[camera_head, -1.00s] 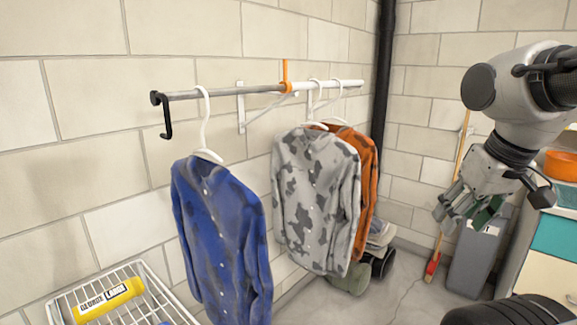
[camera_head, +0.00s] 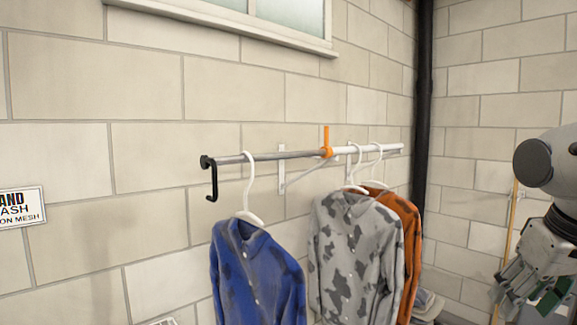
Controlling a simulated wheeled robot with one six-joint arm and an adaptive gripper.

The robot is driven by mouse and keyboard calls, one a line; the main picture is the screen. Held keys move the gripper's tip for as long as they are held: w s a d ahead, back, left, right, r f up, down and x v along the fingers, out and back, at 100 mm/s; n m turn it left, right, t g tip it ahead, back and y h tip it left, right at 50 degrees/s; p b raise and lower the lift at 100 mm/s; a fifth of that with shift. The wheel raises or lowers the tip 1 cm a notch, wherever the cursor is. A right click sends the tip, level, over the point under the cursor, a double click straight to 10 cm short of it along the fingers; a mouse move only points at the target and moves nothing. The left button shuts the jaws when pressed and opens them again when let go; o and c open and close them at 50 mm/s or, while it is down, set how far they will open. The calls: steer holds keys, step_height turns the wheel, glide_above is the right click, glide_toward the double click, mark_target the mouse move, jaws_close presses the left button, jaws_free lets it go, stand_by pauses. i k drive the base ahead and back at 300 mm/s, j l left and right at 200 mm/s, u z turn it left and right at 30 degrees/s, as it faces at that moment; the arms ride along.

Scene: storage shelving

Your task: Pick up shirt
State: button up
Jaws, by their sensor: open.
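A blue shirt with dark patches (camera_head: 255,275) hangs on a white hanger (camera_head: 249,190) near the left end of the rail. A grey camouflage shirt (camera_head: 350,255) hangs to its right on another white hanger. An orange shirt (camera_head: 409,235) hangs partly hidden behind the grey one. The lower parts of the shirts are cut off by the frame. My gripper (camera_head: 522,290) is at the lower right edge, open and empty, well to the right of the shirts and apart from them.
The wall rail (camera_head: 290,154) has a black hook (camera_head: 212,183) at its left end and an orange clip (camera_head: 327,150) midway. A black pipe (camera_head: 423,110) runs down the corner. A broom handle (camera_head: 508,235) stands near my arm. A window (camera_head: 270,15) and a sign (camera_head: 20,207) are on the wall.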

mark_target(356, 243)
steer(key=i+l+u, duration=0.25)
steer(key=l, duration=0.4)
steer(key=l+u, duration=0.3)
steer(key=l, duration=0.35)
steer(key=l+u, duration=0.25)
steer(key=l, duration=0.4)
steer(key=i+l, duration=0.05)
